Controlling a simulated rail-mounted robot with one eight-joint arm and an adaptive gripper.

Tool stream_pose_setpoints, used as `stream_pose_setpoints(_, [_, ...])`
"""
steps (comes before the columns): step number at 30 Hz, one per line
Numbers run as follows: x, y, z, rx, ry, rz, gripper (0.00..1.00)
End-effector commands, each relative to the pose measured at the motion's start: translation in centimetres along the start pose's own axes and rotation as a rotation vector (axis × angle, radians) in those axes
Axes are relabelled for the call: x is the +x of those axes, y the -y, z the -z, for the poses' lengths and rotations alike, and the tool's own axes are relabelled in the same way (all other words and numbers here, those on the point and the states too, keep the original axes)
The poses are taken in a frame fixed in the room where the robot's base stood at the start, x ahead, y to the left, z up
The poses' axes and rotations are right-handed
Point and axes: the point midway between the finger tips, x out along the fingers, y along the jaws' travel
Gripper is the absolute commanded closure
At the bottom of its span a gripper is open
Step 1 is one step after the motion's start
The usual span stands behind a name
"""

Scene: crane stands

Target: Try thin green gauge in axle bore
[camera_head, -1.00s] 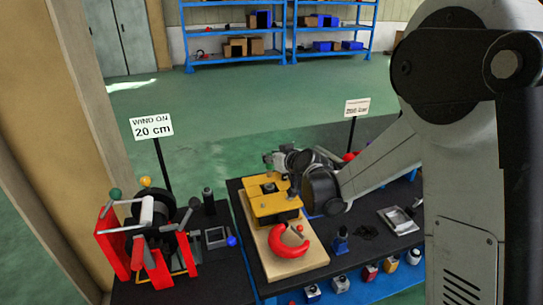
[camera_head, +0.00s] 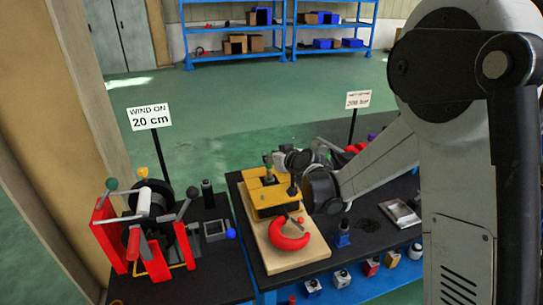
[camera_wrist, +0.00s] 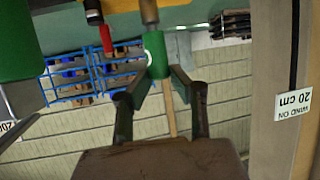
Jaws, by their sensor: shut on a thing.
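My gripper (camera_wrist: 160,72) is shut on the green gauge (camera_wrist: 155,50), with its fingers at the green handle. I cannot make out the axle bore or any contact with the pin.
A red winding stand (camera_head: 110,240) with a black drum is at the left. A blue fitting (camera_head: 343,234) and a metal tray (camera_head: 402,214) lie on the dark bench right of the board. Two sign posts stand behind. Blue shelves (camera_head: 238,59) are far back.

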Motion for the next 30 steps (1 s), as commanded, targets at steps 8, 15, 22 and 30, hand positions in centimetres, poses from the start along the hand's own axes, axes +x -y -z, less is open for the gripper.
stream_pose_setpoints(8, [0.1,0.0,-0.3,0.0,0.0,0.0,1.0])
stream_pose_setpoints(15, [0.2,0.0,-0.6,0.0,0.0,0.0,1.0])
stream_pose_setpoints(22, [0.3,0.0,-0.8,0.0,0.0,0.0,1.0])
stream_pose_setpoints(30, [0.5,0.0,-1.1,0.0,0.0,0.0,1.0])
